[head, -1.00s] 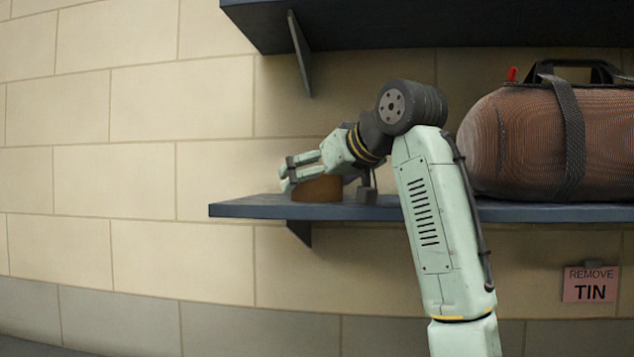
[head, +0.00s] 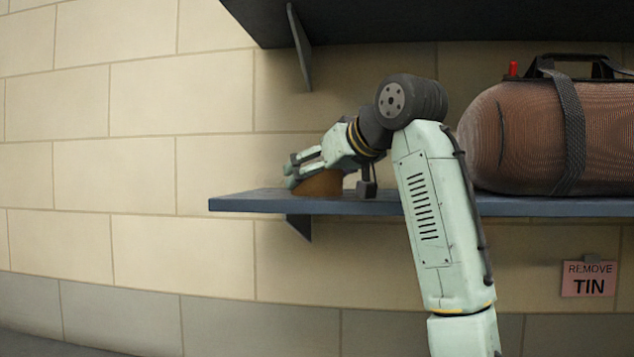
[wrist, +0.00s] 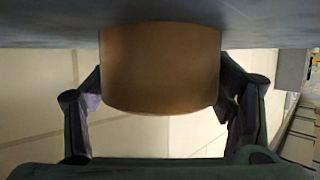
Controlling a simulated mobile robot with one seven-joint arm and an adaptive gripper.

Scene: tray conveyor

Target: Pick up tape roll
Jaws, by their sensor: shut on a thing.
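The brown tape roll (head: 322,186) is at the left end of the dark blue shelf (head: 300,205), partly hidden behind my gripper. In the head view it looks tilted, and I cannot tell whether its lower edge still touches the shelf. My gripper (head: 292,175) is shut on the tape roll. In the wrist view the tape roll (wrist: 160,68) fills the space between my gripper's two fingers (wrist: 160,100), one on each side of it.
A large brown mesh bag (head: 545,135) with a dark strap sits on the right of the shelf. A small dark block (head: 366,188) is right of the tape roll. An upper shelf (head: 430,20) hangs above. A pink sign (head: 588,280) reads "REMOVE TIN".

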